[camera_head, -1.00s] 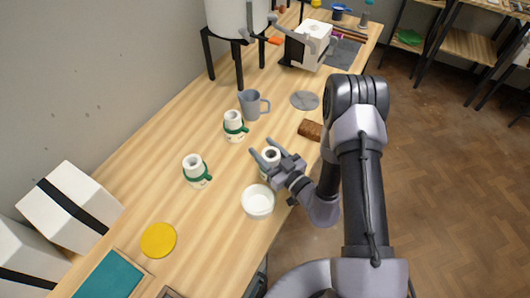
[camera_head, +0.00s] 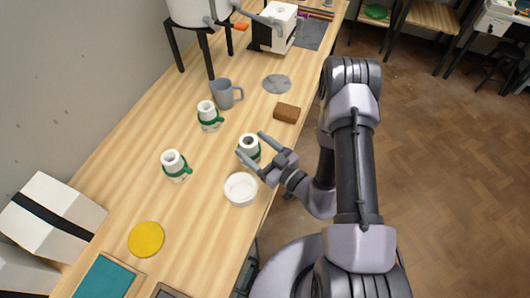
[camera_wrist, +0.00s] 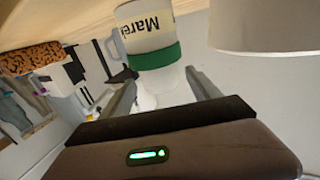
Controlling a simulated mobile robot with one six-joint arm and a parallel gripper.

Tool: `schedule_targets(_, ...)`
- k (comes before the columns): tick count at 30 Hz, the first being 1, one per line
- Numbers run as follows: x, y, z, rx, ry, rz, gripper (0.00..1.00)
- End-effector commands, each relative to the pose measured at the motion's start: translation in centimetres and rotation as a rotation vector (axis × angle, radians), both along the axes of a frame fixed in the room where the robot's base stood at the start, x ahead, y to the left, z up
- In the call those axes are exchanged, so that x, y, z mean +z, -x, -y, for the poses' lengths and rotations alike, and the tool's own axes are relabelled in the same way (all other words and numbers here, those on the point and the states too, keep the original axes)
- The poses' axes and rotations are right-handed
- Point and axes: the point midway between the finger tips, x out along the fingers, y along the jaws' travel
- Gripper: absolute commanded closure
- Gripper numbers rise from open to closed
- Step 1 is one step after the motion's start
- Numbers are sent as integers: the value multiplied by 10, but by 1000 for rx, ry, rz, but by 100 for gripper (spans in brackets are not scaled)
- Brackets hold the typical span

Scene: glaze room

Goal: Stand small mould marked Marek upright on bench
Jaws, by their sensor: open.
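The mould marked "Mare…" (camera_head: 249,151) is white with a green band and stands on end on the bench (camera_head: 200,215), its round opening facing up. In the wrist view the mould (camera_wrist: 152,30) has its wide lettered part at the top, towards the bench, and its neck below the band. The rest of the name is out of sight around the side. My gripper (camera_head: 251,145) is open, its fingers on either side of the mould, the palm set back to the right. In the wrist view a gap shows between the fingers (camera_wrist: 162,92) and the mould.
A white bowl (camera_head: 241,190) stands close in front of the mould. Two similar green-banded moulds (camera_head: 208,117) (camera_head: 175,166) stand to the left. A grey mug (camera_head: 224,94), brown block (camera_head: 287,113), grey disc (camera_head: 277,84) and yellow disc (camera_head: 146,239) are around.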

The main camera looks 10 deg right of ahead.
Motion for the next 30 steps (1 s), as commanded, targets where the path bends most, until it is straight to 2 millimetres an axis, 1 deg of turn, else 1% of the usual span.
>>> schedule_targets(1, 1, 10, 8, -6, -2, -4, 29)
schedule_targets(3, 1, 24, 18, -6, -2, -5, 29)
schedule_targets(6, 1, 40, 28, -5, -1, -2, 29)
schedule_targets(9, 1, 50, 34, -3, -1, -2, 29)
schedule_targets(11, 3, 53, 35, 4, 5, 7, 29)
schedule_targets(13, 19, 53, 27, 61, 62, 79, 29)
schedule_targets(14, 33, 53, 20, 110, 111, 143, 29)
schedule_targets(16, 79, 59, -8, 281, 294, 385, 29)
schedule_targets(17, 100, 68, -23, 372, 389, 522, 29)
schedule_targets(18, 126, 84, -41, 496, 525, 726, 29)
schedule_targets(20, 154, 115, -64, 670, 719, 1051, 29)
schedule_targets(21, 167, 137, -74, 779, 841, 1279, 29)
schedule_targets(23, 179, 170, -80, 933, 1006, 1633, 29)
schedule_targets(24, 182, 188, -80, 1029, 1105, 1881, 29)
schedule_targets(26, 184, 211, -71, 1169, 1229, 2266, 29)
schedule_targets(27, 185, 221, -62, 1260, 1292, 2531, 29)
schedule_targets(28, 186, 225, -53, -1186, -1186, -2447, 29)
schedule_targets(29, 188, 227, -44, -1094, -1055, -2307, 29)
schedule_targets(30, 193, 227, -30, -983, -889, -2120, 29)
